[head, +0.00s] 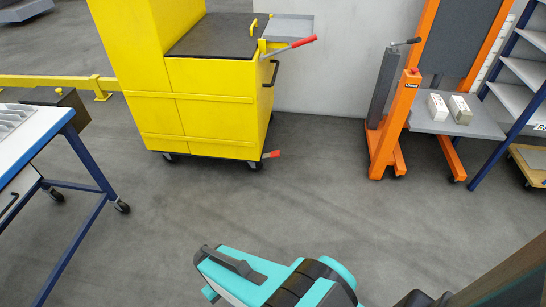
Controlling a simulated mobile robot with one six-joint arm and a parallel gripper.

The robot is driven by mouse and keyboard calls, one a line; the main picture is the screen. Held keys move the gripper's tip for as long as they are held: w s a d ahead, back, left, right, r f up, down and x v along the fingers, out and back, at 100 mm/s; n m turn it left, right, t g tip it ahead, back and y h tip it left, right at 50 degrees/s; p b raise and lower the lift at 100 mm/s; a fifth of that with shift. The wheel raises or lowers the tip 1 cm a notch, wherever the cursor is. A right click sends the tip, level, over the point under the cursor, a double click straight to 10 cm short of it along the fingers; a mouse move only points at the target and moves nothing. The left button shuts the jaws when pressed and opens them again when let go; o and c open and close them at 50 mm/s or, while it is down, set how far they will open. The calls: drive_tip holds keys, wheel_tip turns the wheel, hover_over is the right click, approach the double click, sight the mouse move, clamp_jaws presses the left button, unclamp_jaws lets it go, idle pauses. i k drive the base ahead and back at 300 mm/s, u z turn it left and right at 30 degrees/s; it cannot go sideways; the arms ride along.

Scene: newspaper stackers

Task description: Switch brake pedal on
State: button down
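The brake pedal (271,155) is a small red-tipped lever. It sticks out to the right at the bottom front corner of the yellow stacker cart (208,102), low above the floor. Its red tip shows clearly, but I cannot tell from this view whether it is pressed or raised. A teal and black part of my arm is at the bottom middle of the head view, well apart from the pedal. I cannot make out gripper fingers in this view.
A lever with a red grip (303,42) is higher on the cart. A blue-legged table (66,120) stands left. An orange lift (404,112) and blue shelving (508,80) stand right. The grey floor (250,205) before the cart is clear.

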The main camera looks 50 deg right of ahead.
sight(274, 154)
drive_tip(key=z, duration=0.05)
drive_tip(key=i, duration=0.95)
drive_tip(key=u, duration=0.05)
